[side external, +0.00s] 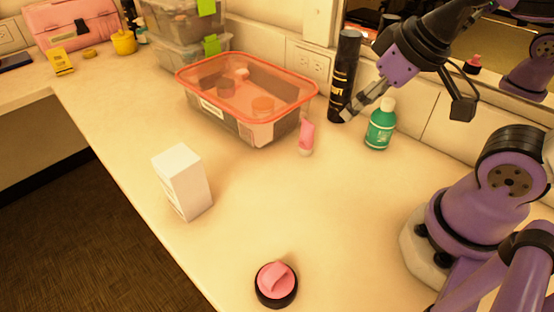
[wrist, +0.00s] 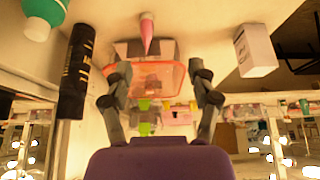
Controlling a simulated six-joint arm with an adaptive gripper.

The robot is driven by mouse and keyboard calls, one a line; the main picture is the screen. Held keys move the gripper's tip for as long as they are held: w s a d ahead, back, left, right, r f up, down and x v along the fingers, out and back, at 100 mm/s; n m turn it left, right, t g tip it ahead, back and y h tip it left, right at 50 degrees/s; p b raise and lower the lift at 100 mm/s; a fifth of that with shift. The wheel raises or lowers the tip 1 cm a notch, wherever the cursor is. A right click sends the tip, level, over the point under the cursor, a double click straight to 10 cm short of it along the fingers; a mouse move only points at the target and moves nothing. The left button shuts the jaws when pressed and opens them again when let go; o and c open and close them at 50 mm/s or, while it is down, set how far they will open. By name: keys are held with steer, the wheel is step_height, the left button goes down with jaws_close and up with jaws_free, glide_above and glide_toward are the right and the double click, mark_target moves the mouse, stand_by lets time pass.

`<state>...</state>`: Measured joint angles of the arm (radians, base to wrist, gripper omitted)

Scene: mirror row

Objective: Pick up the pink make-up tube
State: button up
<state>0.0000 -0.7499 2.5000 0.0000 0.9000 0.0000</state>
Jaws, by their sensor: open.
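The pink make-up tube (side external: 306,136) stands upright on the counter, just in front of the clear container's right end, with a paler part at its bottom. In the wrist view the tube (wrist: 147,36) shows near the top, a little left of the middle. My gripper (side external: 348,113) is to the right of the tube and above the counter, near the black can. In the wrist view my gripper (wrist: 158,70) has its fingers spread wide, with nothing between them. The tube lies beyond the fingertips and apart from them.
A clear container (side external: 210,104) with an orange rim stands behind the tube. A tall black can (side external: 345,68) and a green bottle (side external: 380,128) stand to its right. A white box (side external: 181,182) and a black jar with a pink top (side external: 276,283) are nearer. Counter between them is clear.

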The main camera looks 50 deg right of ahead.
mark_target(308, 139)
steer(key=w+d+f+n, duration=0.1)
steer(key=w+f+n, duration=0.1)
steer(key=w+f, duration=0.1)
steer(key=w+d+f+n+g+y, duration=0.1)
steer(key=w+f+n, duration=0.1)
steer(key=w+f, duration=0.1)
steer(key=w+d+f+n+y, duration=0.1)
steer(key=w+d+f+n, duration=0.1)
steer(key=w+f, duration=0.2)
steer(key=shift+f+g, duration=0.4)
steer(key=shift+f, duration=0.25)
steer(key=shift+x, duration=2.75)
steer(key=shift+w, duration=0.1)
jaws_close()
